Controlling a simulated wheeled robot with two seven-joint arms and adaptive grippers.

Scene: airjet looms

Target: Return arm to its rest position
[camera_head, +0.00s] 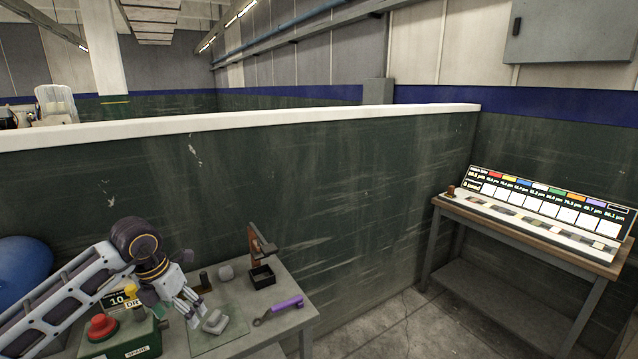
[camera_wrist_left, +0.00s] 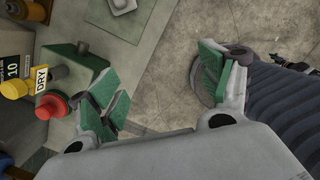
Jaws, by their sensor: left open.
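My left arm comes in from the left in the head view. Its left gripper (camera_head: 194,312) hangs over the small table (camera_head: 288,318), near a grey-white block (camera_head: 215,321) on a greenish plate (camera_head: 232,338). In the left wrist view the two green-padded fingers of the left gripper (camera_wrist_left: 165,92) stand wide apart. Nothing is between them except a view of the concrete floor. I cannot tell from the head view how high the gripper is above the table. The right gripper is not in view.
A green box with a red button (camera_head: 102,327) stands by my arm. A purple-handled tool (camera_head: 285,305), a black tray (camera_head: 262,277) and a brown stand (camera_head: 259,245) are on the table. A partition (camera_head: 330,190) runs behind. A bench (camera_head: 520,232) with a display is at right; floor between is clear.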

